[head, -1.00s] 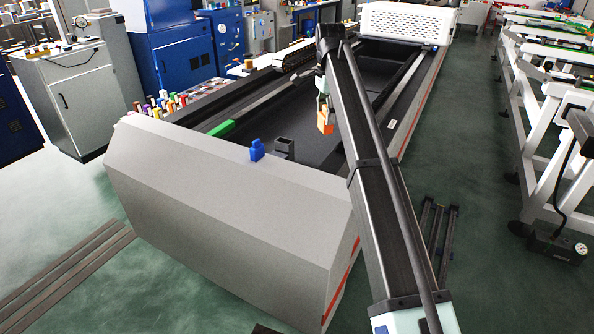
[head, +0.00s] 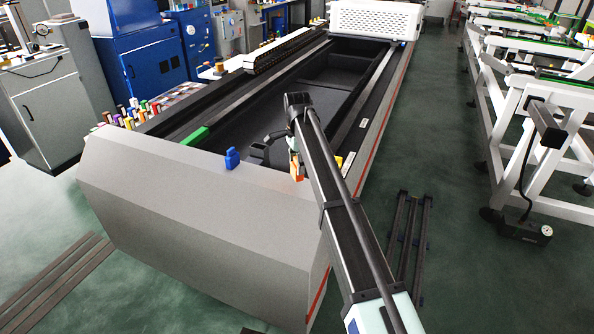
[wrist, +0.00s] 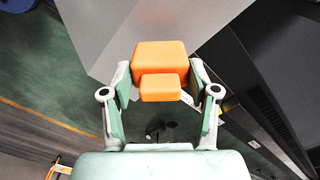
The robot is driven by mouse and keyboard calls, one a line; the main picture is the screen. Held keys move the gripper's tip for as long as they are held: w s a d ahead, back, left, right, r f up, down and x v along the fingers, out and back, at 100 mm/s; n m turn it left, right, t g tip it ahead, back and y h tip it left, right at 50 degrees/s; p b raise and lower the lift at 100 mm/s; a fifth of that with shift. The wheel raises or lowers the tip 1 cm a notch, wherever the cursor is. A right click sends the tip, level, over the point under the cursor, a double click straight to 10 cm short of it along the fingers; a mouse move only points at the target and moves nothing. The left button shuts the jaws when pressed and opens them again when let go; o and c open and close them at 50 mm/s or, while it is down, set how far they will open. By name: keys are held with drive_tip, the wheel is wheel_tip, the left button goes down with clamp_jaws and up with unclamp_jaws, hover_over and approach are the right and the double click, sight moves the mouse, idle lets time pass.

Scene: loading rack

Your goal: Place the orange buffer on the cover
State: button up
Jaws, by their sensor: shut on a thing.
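The orange buffer (head: 297,168) is held in my gripper (head: 295,155) beside the long dark arm link. In the head view it appears at the inner edge of the grey cover (head: 190,200), near its right end. In the wrist view the orange buffer (wrist: 160,57) sits between the two fingers of my gripper (wrist: 160,88), with the pale grey cover (wrist: 110,40) beyond it. I cannot tell whether the buffer touches the cover. My arm hides part of the cover's right end.
A green block (head: 195,136) lies further left. Several small coloured pieces (head: 130,115) stand at the left corner. The cover's broad top and front are clear.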

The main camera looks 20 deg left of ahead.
drive_tip(key=shift+f+p, duration=0.45)
drive_tip(key=shift+f, duration=1.3)
drive_tip(key=shift+f, duration=0.2)
drive_tip(key=o, duration=1.2)
drive_tip(key=shift+r, duration=0.1)
wheel_tip(320, 180, up, 12)
drive_tip(key=b, duration=0.3)
drive_tip(key=shift+r, duration=0.15)
